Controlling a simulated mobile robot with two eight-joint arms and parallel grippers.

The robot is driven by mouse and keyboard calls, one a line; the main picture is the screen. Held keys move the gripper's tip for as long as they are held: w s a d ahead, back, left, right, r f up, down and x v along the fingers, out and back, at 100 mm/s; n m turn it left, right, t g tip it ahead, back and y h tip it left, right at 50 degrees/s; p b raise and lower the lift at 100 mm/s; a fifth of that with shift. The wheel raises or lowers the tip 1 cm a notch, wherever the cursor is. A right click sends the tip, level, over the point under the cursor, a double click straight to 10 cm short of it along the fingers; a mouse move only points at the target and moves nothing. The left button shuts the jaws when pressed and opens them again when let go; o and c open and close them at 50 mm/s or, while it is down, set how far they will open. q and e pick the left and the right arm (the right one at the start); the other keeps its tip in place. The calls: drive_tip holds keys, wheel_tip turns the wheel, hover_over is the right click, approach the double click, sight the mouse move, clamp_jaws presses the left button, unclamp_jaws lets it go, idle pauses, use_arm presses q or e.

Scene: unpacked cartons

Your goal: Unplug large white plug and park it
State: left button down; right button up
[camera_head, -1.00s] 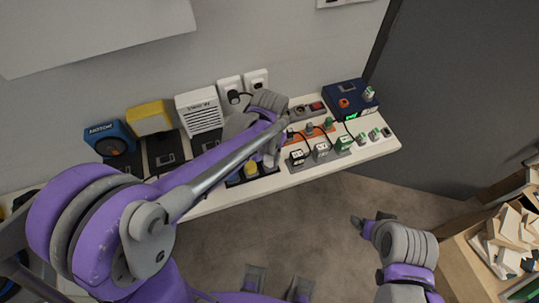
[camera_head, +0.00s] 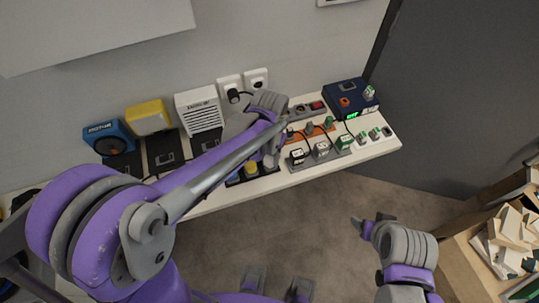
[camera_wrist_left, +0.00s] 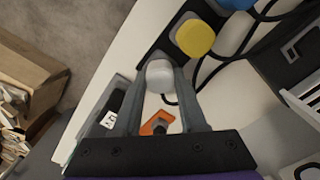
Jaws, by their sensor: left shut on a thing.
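The large white plug (camera_wrist_left: 159,76) is between the fingertips of my left gripper (camera_wrist_left: 161,88) in the left wrist view. The gripper is shut on it. The plug is at the end of a black holder (camera_wrist_left: 152,48), in line with a yellow plug (camera_wrist_left: 195,38) and a blue one (camera_wrist_left: 236,3). I cannot tell whether it is seated there. In the head view my left arm partly covers the holder (camera_head: 262,178) and the yellow plug (camera_head: 251,169). My right gripper (camera_head: 368,222) is in front of the shelf, away from the plugs; its opening is unclear.
Two white wall sockets (camera_head: 257,79) are behind the shelf (camera_head: 382,150); a black plug (camera_head: 234,96) is at the left one. A grey strip with several small plugs (camera_head: 321,150) and a dark blue box (camera_head: 345,95) are to the right. A white grilled box (camera_head: 197,108) stands left.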

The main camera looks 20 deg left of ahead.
sight(269, 158)
use_arm(q)
drive_tip(key=shift+c, duration=1.9)
unclamp_jaws()
drive_tip(key=shift+r, duration=0.1)
wheel_tip(269, 158, up, 11)
drive_tip(key=shift+f+p, duration=0.2)
drive_tip(key=shift+p, duration=0.25)
